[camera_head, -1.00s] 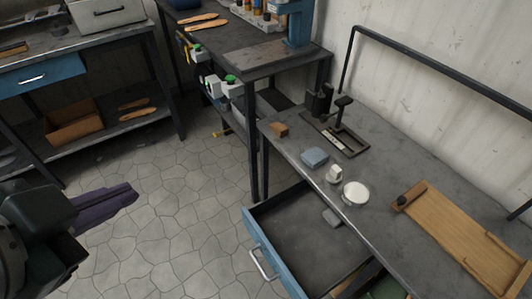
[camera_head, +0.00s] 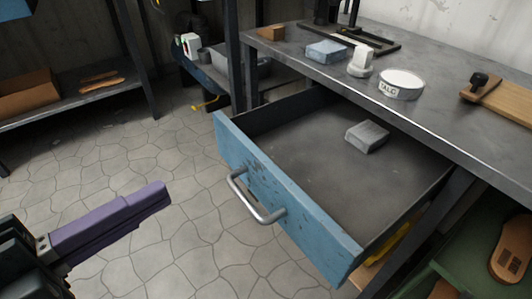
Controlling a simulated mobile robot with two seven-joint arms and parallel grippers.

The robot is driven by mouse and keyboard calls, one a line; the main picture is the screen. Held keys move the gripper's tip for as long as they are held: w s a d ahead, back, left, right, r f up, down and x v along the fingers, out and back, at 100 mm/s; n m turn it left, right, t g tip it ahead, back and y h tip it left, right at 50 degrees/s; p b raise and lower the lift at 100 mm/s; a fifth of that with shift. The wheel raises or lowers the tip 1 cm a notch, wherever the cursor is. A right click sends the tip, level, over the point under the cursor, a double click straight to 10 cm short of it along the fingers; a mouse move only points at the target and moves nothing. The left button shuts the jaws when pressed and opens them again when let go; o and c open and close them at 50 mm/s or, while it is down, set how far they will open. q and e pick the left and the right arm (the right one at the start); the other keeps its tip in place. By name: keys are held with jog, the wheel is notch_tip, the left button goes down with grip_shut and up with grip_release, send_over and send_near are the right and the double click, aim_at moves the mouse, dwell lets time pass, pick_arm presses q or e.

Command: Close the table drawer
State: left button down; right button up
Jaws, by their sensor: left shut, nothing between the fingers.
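The table drawer (camera_head: 300,215) is pulled out from under the grey worktable. It has a worn blue front with a metal bar handle (camera_head: 254,198), and a grey block (camera_head: 367,136) lies inside it. My left gripper (camera_head: 160,196) is at the lower left, with purple fingers shut together and empty. It is to the left of the drawer handle, apart from it, over the stone floor. My right gripper is out of the picture.
The worktable (camera_head: 440,118) carries a blue-grey block (camera_head: 327,51), a white round tin (camera_head: 401,84) and a wooden board (camera_head: 500,98). A green shelf (camera_head: 460,262) with a sandal sole (camera_head: 511,249) stands below right. Floor left of the drawer is clear.

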aim_at(284, 194)
pick_arm(q)
notch_tip(284, 194, down, 8)
jog(key=s+m+g+h+b, duration=0.2)
jog(key=s+m+h+b, duration=0.1)
jog(key=b, duration=0.2)
jog(key=b+x, duration=0.2)
jog(key=x, duration=1.2)
jog(key=shift+w, duration=0.3)
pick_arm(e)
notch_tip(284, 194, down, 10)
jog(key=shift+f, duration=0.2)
pick_arm(q)
jog(key=shift+d, duration=0.1)
